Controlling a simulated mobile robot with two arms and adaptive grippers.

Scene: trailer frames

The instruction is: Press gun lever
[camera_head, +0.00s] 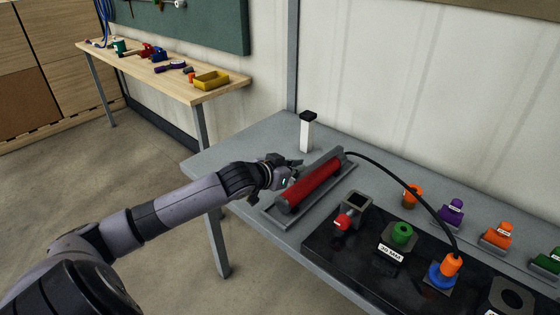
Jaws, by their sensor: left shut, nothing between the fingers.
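A red cylindrical gun (314,181) with grey end parts lies in a grey tray (268,215) on the grey table. A black hose runs from its far end to an orange and blue fitting (447,268) on the black panel. My left gripper (296,166) is shut and empty, close beside the gun's left side near its middle. I cannot tell whether its fingertips touch the gun. The lever is not clear to see; the gripper may hide it. My right gripper is not in view.
The black panel (345,268) holds a small box with a red knob (343,220) and a green fitting (402,234). Orange, purple and green fittings stand along the right. A white post with a black top (307,133) stands behind the gun. The table's left corner is clear.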

